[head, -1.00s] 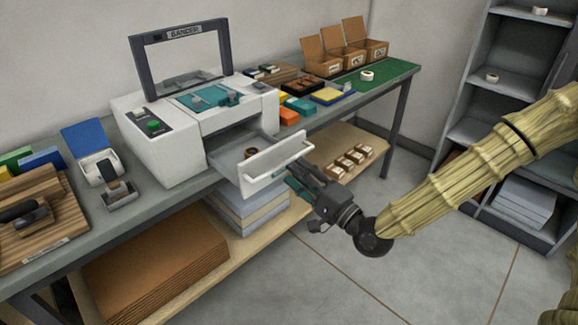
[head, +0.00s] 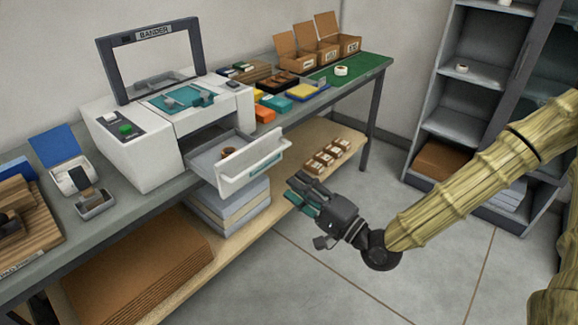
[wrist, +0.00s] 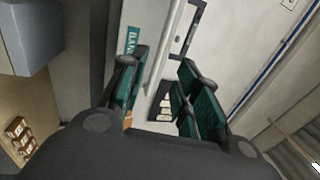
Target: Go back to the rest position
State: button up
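My gripper (head: 303,195) hangs in the air in front of the bench, to the right of and below the open drawer (head: 252,167) of the white bander machine (head: 135,145). It is apart from the drawer handle. In the wrist view my gripper (wrist: 160,92) shows its two teal-padded fingers spread apart with nothing between them. The drawer stands pulled out, with a small brown item (head: 227,152) inside it. My bamboo-like arm reaches in from the right.
The bench (head: 60,235) runs along the wall, with a green mat (head: 350,72) and open cardboard boxes (head: 322,45) at its far end. Small packs (head: 325,157) sit on the lower shelf. A grey shelf unit (head: 455,120) stands at the back right. The floor (head: 300,280) before the bench is clear.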

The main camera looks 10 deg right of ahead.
jog(key=s+f+n+g+h+p, duration=0.25)
jog(key=s+f+g, duration=0.2)
jog(key=f, duration=0.75)
jog(key=s+f+n+g+h+p, duration=0.15)
jog(key=s+f+g+h, duration=0.35)
jog(key=f, duration=0.7)
jog(key=s+d+f+n+g+h+p, duration=0.1)
jog(key=s+d+f+n+g+h, duration=0.1)
jog(key=s, duration=0.8)
jog(key=s+d+f+n+g+h+p, duration=0.1)
jog(key=s+d+f+n+g+h, duration=0.2)
jog(key=s+d+f, duration=0.4)
jog(key=s+f+n+g, duration=0.1)
jog(key=s, duration=0.2)
jog(key=shift+f+p, duration=0.2)
jog(key=shift+p, duration=0.2)
